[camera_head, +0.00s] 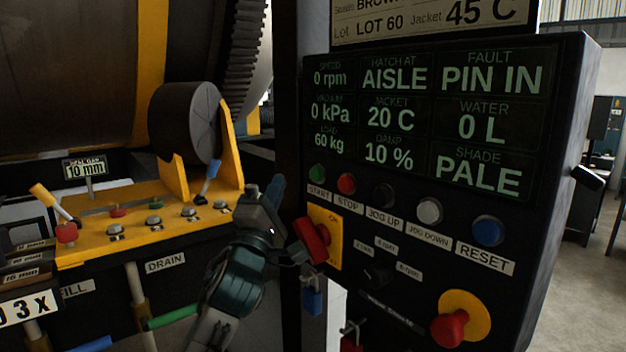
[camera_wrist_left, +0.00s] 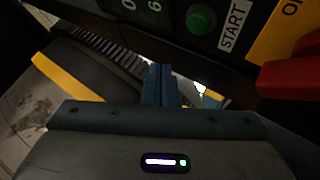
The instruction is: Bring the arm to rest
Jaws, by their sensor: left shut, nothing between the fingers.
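My left arm (camera_head: 235,275) reaches up from the bottom middle of the head view. My left gripper (camera_head: 277,188) is at its top, just left of the control panel (camera_head: 420,240). Its blue-grey fingers also show in the left wrist view (camera_wrist_left: 160,85), pressed together with nothing between them. The wrist is close to the red rotary switch (camera_head: 312,240) on its yellow plate; I cannot tell whether they touch. The switch is at the right edge of the wrist view (camera_wrist_left: 290,80). My right gripper is not in view.
The panel has a green START button (camera_head: 318,173), a red STOP button (camera_head: 346,183) and a red emergency button (camera_head: 449,328). A blue padlock (camera_head: 313,301) hangs below the switch.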

